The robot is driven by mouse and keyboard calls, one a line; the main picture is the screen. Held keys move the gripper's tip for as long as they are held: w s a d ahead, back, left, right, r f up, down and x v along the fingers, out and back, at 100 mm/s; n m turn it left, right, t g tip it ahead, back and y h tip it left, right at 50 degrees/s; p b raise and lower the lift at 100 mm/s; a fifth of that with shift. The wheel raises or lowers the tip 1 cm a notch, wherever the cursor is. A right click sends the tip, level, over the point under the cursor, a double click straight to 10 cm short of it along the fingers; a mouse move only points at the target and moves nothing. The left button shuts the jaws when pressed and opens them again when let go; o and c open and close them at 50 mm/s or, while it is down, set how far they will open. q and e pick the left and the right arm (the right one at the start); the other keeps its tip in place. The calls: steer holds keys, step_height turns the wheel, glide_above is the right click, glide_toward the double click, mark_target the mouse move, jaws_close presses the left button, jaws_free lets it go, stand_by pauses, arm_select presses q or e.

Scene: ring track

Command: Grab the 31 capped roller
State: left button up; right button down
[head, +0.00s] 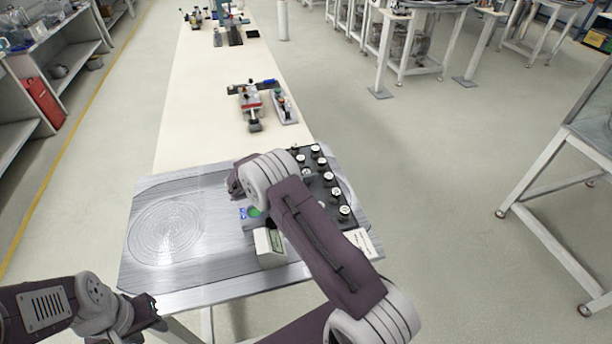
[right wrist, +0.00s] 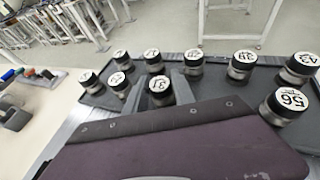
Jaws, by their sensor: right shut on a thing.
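The capped roller marked 31 (right wrist: 160,86), with a white top, black rim and metal body, is between the two grey fingers of my right gripper (right wrist: 161,92) in the right wrist view. The fingers are shut on it. It stands upright at the dark tray (right wrist: 215,92); I cannot tell whether it is lifted. In the head view my right arm hides this gripper and the roller. My left gripper (head: 150,311) is at the lower left, off the near edge of the table and holding nothing visible; its jaw opening is unclear.
Several other capped rollers stand close around, including 56 (right wrist: 288,104) and 39 (right wrist: 242,63). A white box (head: 268,247) stands at the table's front. The ringed plate (head: 168,231) at the left is bare. Small devices (head: 251,107) sit farther along the bench.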

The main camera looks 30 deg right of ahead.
steer(key=r, duration=0.4)
steer(key=shift+s+r, duration=0.25)
steer(key=shift+r, duration=0.05)
steer(key=s+d+r, duration=0.1)
steer(key=s+r, duration=0.5)
steer(key=s, duration=0.5)
steer(key=shift+d+r, duration=0.2)
steer(key=shift+d, duration=0.05)
